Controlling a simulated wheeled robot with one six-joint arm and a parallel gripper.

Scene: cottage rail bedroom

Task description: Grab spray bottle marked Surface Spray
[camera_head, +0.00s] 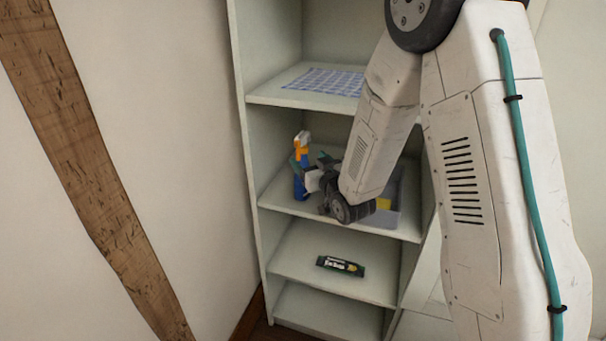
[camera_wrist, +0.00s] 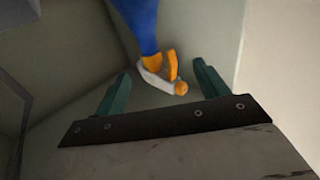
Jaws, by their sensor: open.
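The spray bottle (camera_head: 299,186) has a blue body with an orange and white trigger head. It stands upright at the left of a middle shelf in the head view. Its label cannot be read. In the wrist view the bottle (camera_wrist: 140,24) appears at the top, its orange and white head pointing down the picture between the two green fingers. The wrist view shows my gripper (camera_wrist: 160,82) open, a finger on each side of the bottle, with gaps visible. Part of the bottle is hidden behind my gripper in the head view.
The shelf board (camera_head: 275,196) carries a grey bin (camera_head: 388,216) with something yellow, right of my wrist. A blue checked cloth (camera_head: 325,81) lies on the shelf above. A dark green package (camera_head: 340,266) lies on the shelf below. The shelf's side wall (camera_head: 250,170) is close left of the bottle.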

